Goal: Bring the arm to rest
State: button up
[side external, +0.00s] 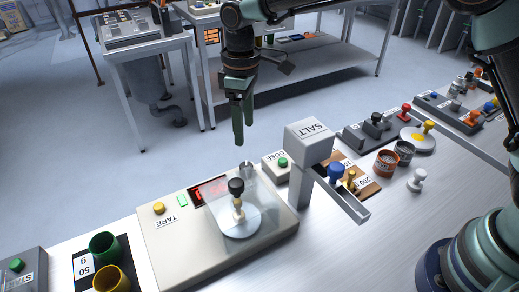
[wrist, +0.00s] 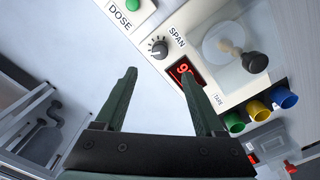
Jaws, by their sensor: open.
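My gripper (side external: 243,138) hangs in the upper middle of the side view, fingers pointing down, in the air behind the bench's far edge and above the floor. It is open and empty. The fingers touch nothing.
Green (side external: 103,246) and yellow (side external: 110,279) cups stand on a dark mat at left. The DOSE button (side external: 283,162) is beside the hopper. Weights, brown and grey cups (side external: 386,163) and knobbed panels crowd the bench's right. A rear table (side external: 315,58) stands behind my gripper.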

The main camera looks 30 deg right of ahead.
jog(key=shift+r, duration=0.25)
jog(key=s+d+r+m+t, duration=0.25)
jog(key=s+d+r, duration=0.25)
jog(key=d, duration=0.4)
jog(key=s+d+r+m+t, duration=0.1)
jog(key=s+d+r+m, duration=0.4)
jog(key=d, duration=0.3)
jog(key=s+d+f+m+t, duration=0.1)
jog(key=s+d+t, duration=0.1)
jog(key=s+d, duration=0.3)
jog(key=shift+s+d+f, duration=0.2)
jog(key=shift+s+d, duration=0.05)
jog(key=shift+s, duration=0.5)
jog(key=shift+m, duration=0.25)
